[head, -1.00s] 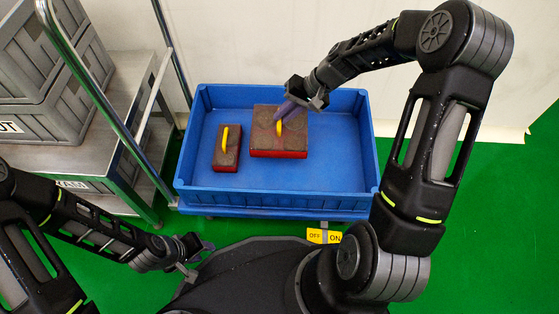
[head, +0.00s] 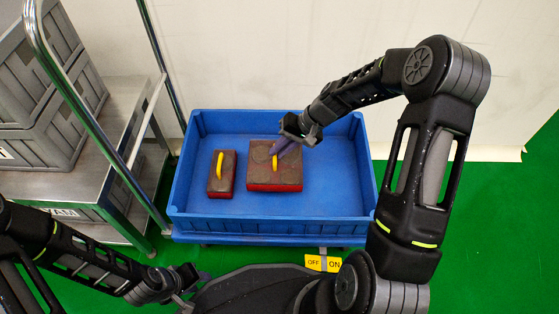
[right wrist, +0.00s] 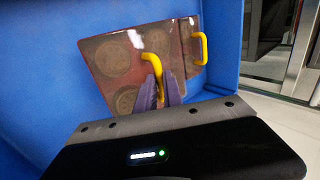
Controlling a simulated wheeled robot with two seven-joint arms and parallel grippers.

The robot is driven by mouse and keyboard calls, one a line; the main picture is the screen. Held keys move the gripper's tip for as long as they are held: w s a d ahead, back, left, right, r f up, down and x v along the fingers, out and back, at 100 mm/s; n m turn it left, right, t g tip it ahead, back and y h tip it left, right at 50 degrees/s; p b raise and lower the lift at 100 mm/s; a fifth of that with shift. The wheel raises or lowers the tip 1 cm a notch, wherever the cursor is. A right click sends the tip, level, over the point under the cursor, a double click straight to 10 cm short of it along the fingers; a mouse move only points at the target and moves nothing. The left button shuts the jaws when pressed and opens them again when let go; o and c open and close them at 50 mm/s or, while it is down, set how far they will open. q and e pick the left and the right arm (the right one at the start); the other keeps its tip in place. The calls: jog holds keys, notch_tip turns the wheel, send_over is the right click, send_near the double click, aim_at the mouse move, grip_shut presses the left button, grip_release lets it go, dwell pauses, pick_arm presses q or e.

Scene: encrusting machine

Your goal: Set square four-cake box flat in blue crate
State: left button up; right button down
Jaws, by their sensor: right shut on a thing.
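The square four-cake box (head: 262,180) is dark on top with red sides and a yellow handle. It is inside the blue crate (head: 300,230), near the middle, and looks level. In the right wrist view the box (right wrist: 108,62) shows round cakes under its lid. My right gripper (head: 276,152) is shut on the box's yellow handle, its purple fingers on both sides of it in the right wrist view (right wrist: 160,88). Whether the box's underside touches the crate floor is hard to tell. My left gripper (head: 190,282) is empty at the lower left, outside the crate; its finger gap is unclear.
A narrower red box (head: 221,178) with a yellow handle lies in the crate, just left of the square box. The crate's right side is clear. A metal cart (head: 110,150) with grey bins (head: 50,130) stands left. An OFF/ON label (head: 323,263) is in front.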

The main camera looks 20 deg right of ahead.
aim_at(280, 161)
jog(key=shift+f+b, duration=1.15)
jog(key=shift+f, duration=1.35)
jog(key=shift+f, duration=0.15)
jog(key=c, duration=1.5)
grip_release()
